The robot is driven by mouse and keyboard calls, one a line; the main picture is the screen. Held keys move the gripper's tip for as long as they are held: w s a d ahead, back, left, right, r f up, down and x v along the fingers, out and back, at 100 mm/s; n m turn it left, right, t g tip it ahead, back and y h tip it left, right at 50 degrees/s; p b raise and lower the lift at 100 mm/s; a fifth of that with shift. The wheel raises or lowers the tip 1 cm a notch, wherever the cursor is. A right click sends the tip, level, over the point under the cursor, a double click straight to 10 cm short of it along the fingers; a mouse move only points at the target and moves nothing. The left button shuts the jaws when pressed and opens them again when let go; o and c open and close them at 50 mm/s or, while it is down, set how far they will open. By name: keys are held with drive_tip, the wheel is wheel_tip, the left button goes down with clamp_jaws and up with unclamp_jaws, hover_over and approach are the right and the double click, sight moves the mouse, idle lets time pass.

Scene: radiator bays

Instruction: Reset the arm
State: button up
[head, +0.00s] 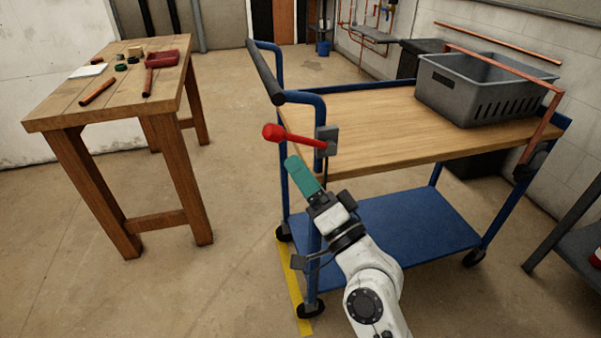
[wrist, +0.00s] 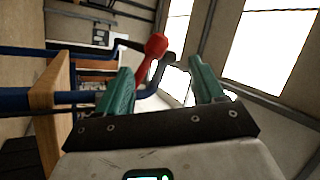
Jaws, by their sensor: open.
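My white arm reaches up from the bottom of the head view. My gripper (head: 302,172) has green fingers and is in front of the trolley's near left corner post. In the wrist view my gripper (wrist: 165,88) is open, with a clear gap between its two fingers and nothing held. A red-knobbed lever (head: 290,135) on the blue trolley (head: 400,128) is just above the fingertips in the head view. In the wrist view the red lever (wrist: 153,50) shows beyond the fingers, between them; whether it touches them I cannot tell.
A grey crate (head: 480,90) and a copper pipe (head: 510,72) are on the trolley's wooden top. The floor between bench and trolley is clear. A dark shelf (head: 575,240) stands at right.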

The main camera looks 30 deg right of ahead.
idle(0.3)
drive_tip(key=s+a+f+n+g+y, duration=0.15)
drive_tip(key=f+n+g, duration=0.25)
drive_tip(key=f, duration=0.4)
drive_tip(key=s+a+f+n+g+y, duration=0.1)
drive_tip(key=s+a+f+n+g, duration=0.2)
drive_tip(key=f+g, duration=0.35)
drive_tip(key=s+d+f+n+g+h, duration=0.25)
drive_tip(key=s+f+g, duration=0.45)
drive_tip(key=s+f, duration=0.75)
drive_tip(key=s+d+f+g+h, duration=0.2)
drive_tip(key=s+d+f+g, duration=0.15)
drive_tip(key=s, duration=0.55)
wheel_tip(320, 180, up, 17)
drive_tip(key=g+p, duration=0.1)
drive_tip(key=p, duration=1.5)
drive_tip(key=shift+s+d+n, duration=0.2)
drive_tip(key=shift+s+n, duration=0.1)
drive_tip(key=shift+n, duration=0.15)
